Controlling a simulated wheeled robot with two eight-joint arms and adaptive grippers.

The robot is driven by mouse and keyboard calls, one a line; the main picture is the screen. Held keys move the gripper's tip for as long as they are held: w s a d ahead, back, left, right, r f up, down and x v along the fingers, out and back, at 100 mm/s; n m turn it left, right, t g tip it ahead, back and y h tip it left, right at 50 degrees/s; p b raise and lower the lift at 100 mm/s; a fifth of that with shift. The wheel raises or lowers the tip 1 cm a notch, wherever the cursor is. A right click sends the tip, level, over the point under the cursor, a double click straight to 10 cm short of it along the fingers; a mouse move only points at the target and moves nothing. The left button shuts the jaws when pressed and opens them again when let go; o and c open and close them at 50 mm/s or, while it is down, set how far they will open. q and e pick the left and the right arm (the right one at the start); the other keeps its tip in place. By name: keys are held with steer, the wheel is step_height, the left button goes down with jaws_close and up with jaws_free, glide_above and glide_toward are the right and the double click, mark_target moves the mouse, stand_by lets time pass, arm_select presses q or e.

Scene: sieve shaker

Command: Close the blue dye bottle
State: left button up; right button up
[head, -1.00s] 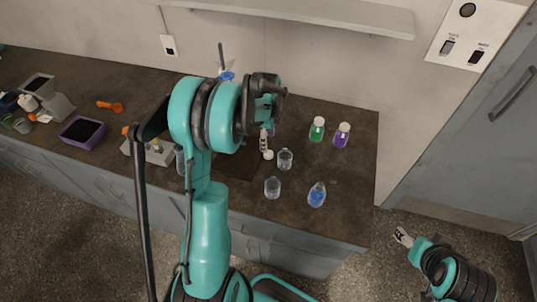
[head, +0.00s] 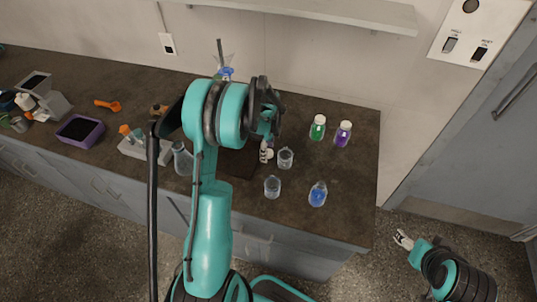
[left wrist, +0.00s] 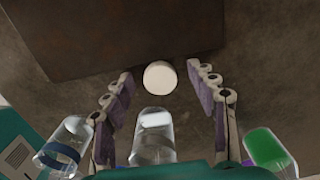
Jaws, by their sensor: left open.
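The blue dye bottle (head: 318,195) stands upright near the counter's right front, with no white cap on it. A round white cap (left wrist: 160,77) lies on the counter beside the dark mat (left wrist: 120,35). My left gripper (left wrist: 163,82) is open, its fingers on either side of the cap, not visibly touching it. In the head view, the left gripper (head: 266,148) partly hides the cap. My right gripper (head: 403,240) is off the counter, at lower right.
Clear beakers stand near the cap (head: 285,158) and in front of it (head: 272,187). White-capped green (head: 317,128) and purple (head: 342,134) bottles stand behind. A purple tray (head: 80,130) and an orange scoop (head: 108,105) lie far left.

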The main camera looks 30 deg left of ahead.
arm_select(q)
steer(key=shift+r, duration=0.1)
steer(key=c, duration=0.9)
steer(key=shift+r, duration=0.1)
step_height(320, 180, up, 10)
steer(key=p, duration=0.2)
steer(key=shift+p, duration=0.3)
